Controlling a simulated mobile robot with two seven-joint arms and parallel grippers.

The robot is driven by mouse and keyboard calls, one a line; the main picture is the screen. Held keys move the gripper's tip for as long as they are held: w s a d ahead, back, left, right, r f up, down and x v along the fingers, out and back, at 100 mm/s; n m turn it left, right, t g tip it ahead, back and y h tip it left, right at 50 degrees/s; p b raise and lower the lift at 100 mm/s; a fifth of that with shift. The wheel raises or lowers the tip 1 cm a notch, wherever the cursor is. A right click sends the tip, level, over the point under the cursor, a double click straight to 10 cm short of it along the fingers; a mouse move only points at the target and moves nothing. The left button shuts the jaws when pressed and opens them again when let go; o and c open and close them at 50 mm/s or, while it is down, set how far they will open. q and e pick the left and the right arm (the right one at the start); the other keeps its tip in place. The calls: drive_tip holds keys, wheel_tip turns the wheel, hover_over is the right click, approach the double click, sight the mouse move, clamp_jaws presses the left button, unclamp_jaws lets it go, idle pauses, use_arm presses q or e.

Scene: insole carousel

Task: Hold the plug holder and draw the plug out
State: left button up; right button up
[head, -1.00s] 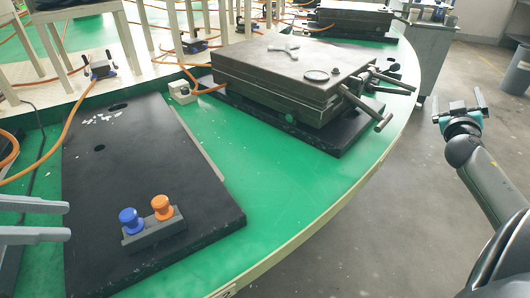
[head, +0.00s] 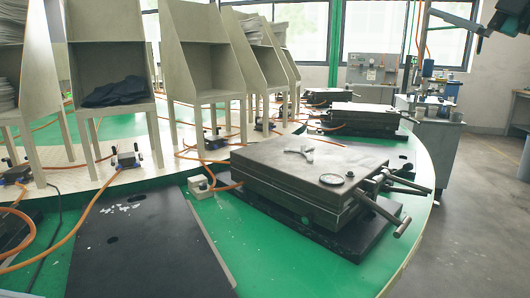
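The plug holder with its blue and orange plugs is not in view now. The black board (head: 150,250) that it stood on shows at the lower left, and its near part is cut off by the bottom edge. My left gripper is out of view. A dark piece with teal parts at the top right corner looks like my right gripper (head: 468,28). It is partly cut off, high up and far from the board, and its finger opening cannot be made out.
A grey metal mould (head: 300,170) with protruding handles sits on the green table (head: 265,265), right of the board. A small beige box (head: 200,187) and orange hoses lie behind. Wooden stands (head: 205,60) line the back. Grey floor (head: 475,240) is open at the right.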

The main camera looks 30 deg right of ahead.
drive_tip(key=w+a+f+n+g+y, duration=0.25)
drive_tip(key=a+f+n, duration=0.3)
drive_tip(key=f, duration=0.45)
drive_tip(key=w+a+f+n+g+y, duration=0.2)
drive_tip(key=w+a+f+n+g, duration=0.3)
drive_tip(key=f, duration=0.4)
drive_tip(key=w+a+f+n+g+y, duration=0.2)
drive_tip(key=a+f+n+g, duration=0.15)
drive_tip(key=f+n, duration=0.45)
drive_tip(key=s+a+f+n+g+y, duration=0.1)
drive_tip(key=a+f+n+g, duration=0.3)
drive_tip(key=a+f, duration=0.4)
drive_tip(key=s+a+f+n+g+y, duration=0.1)
drive_tip(key=s+a+f+n+g, duration=0.2)
drive_tip(key=a+f+n, duration=0.4)
drive_tip(key=s+a+f+n+g+y, duration=0.1)
drive_tip(key=a+f+n+g, duration=0.4)
drive_tip(key=a, duration=1.6)
drive_tip(key=shift+s+a+f+n, duration=0.15)
drive_tip(key=shift+s+f, duration=0.15)
drive_tip(key=shift+f, duration=0.45)
drive_tip(key=shift+s+f+n, duration=0.15)
drive_tip(key=shift+s+f, duration=0.1)
drive_tip(key=shift+f, duration=0.55)
drive_tip(key=shift+s+a+f+n, duration=0.15)
drive_tip(key=shift+s+f, duration=0.15)
drive_tip(key=shift+f, duration=0.45)
drive_tip(key=shift+d, duration=0.15)
